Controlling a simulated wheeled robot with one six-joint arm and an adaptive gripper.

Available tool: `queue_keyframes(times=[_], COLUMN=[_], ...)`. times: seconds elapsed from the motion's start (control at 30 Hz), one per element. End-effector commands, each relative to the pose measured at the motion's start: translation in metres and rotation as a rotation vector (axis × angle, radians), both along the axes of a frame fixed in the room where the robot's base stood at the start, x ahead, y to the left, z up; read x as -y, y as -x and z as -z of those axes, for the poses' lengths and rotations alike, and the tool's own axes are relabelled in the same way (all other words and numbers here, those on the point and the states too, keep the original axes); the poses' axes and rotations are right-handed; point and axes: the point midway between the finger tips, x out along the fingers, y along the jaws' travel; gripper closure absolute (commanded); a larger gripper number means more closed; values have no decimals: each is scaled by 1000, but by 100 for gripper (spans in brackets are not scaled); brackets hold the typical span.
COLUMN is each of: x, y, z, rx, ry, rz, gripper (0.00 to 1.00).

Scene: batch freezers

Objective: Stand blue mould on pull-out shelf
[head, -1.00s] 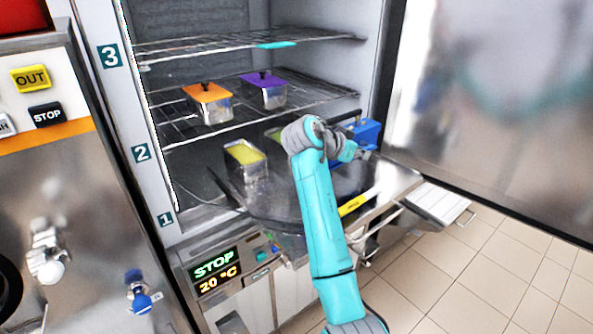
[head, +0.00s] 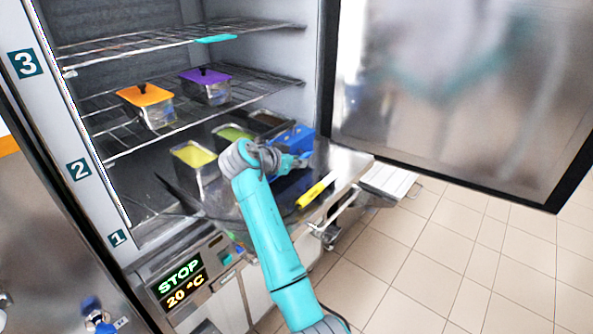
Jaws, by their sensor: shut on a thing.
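The blue mould (head: 299,137) is at the right side of the cabinet opening, over the steel pull-out shelf (head: 347,164). My gripper (head: 296,162) is at its near side and shut on it. The gripper and wrist hide part of the mould. It looks about upright. I cannot tell whether its base touches the shelf. The pull-out shelf sticks out of the cabinet below the wire racks.
Open moulds with yellow (head: 193,156) and green (head: 233,132) contents stand behind my wrist. Orange-lidded (head: 145,96) and purple-lidded (head: 206,79) moulds stand on the middle rack. A yellow object (head: 316,191) lies near the shelf's front edge. The open door (head: 450,90) stands right.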

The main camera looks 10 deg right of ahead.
Motion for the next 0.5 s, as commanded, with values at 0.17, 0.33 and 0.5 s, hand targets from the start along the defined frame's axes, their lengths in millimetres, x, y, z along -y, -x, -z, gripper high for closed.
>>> queue_keyframes(times=[0.17,0.33,0.5], x=[0,0,0], y=[0,0,0], z=[22,28,28], rx=[2,3,3], ry=[1,0,0], rz=[-1,0,0], gripper=[100,100,100])
